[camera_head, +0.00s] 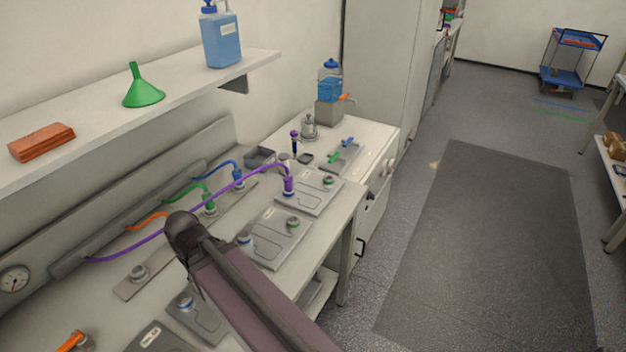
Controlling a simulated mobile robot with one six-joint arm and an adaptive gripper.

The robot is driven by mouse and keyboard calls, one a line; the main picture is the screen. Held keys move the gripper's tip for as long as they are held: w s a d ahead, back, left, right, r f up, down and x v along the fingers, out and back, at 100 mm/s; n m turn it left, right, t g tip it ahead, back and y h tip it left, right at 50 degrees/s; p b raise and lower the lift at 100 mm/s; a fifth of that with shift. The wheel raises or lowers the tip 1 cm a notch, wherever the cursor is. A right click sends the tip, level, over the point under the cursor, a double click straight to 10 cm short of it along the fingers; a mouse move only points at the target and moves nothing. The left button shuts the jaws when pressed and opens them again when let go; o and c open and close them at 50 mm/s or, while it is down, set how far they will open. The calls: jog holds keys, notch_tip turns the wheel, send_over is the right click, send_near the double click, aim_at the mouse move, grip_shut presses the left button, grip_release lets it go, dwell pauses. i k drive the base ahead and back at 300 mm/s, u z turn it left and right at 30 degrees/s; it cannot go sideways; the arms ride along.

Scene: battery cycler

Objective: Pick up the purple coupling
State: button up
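The purple coupling (289,184) stands upright at the end of a long purple hose (222,187). It is at a grey flat plate (318,205) on the right part of the bench; whether it is seated on a port there is too small to tell. The hose arches over the bench from the back panel at the left. My gripper is not in view. Part of my arm (250,295) crosses the lower middle, left of and nearer than the coupling, and hides some of the bench.
Blue (238,181) and green (210,205) couplings stand on a back strip; the orange hose (147,221) runs behind my arm. Another plate (275,240) lies nearer. A shelf (100,125) with a green funnel (142,88) overhangs the bench.

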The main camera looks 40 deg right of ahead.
aim_at(288, 179)
jog(key=z, duration=1.05)
jog(key=k, duration=1)
jog(key=u, duration=0.05)
jog(key=i, duration=0.95)
jog(key=z, duration=0.05)
